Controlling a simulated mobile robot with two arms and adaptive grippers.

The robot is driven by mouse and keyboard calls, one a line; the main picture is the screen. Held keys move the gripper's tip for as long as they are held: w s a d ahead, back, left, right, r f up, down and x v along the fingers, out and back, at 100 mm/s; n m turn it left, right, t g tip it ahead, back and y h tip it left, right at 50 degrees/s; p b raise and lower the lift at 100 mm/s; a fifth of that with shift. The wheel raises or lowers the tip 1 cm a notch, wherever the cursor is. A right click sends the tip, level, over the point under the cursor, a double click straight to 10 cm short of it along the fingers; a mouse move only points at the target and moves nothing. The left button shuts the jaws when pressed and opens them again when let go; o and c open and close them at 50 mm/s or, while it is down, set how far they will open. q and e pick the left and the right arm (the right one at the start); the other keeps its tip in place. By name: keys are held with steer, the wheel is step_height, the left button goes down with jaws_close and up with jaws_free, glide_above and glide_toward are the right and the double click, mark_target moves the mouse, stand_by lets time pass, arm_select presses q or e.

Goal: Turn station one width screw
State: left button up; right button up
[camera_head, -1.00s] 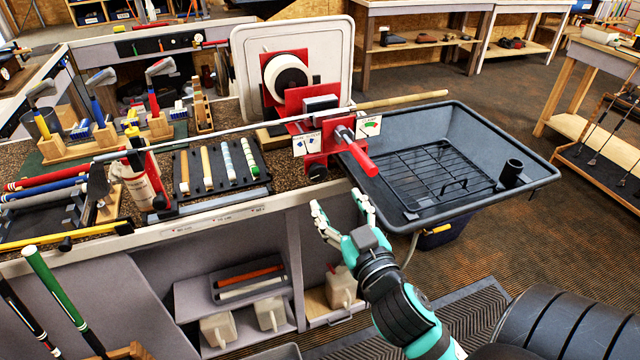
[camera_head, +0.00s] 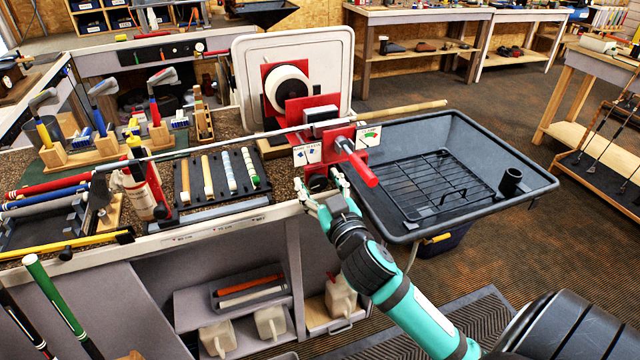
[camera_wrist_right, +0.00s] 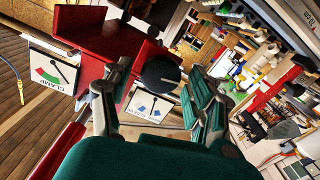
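The red vise (camera_head: 336,140) stands at the bench's right end, with a long red handle (camera_head: 358,163) pointing toward me. A black round knob (camera_head: 318,183), which looks like the width screw, sits low on its front. The knob shows large in the right wrist view (camera_wrist_right: 161,74), below the red jaws. A card with blue marks (camera_head: 307,154) and a CLAMP dial card (camera_head: 369,136) are on the vise. My right gripper (camera_head: 318,190) is open, its fingers on either side of the knob; contact cannot be told. My left gripper is not in view.
A golf shaft (camera_head: 225,144) lies through the vise above the bench. A dark tray with a wire rack (camera_head: 440,185) and a black cup (camera_head: 510,181) is to the right. A grip rack (camera_head: 217,176) and a spray bottle (camera_head: 135,190) stand left.

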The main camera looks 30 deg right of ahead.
steer(key=c, duration=1)
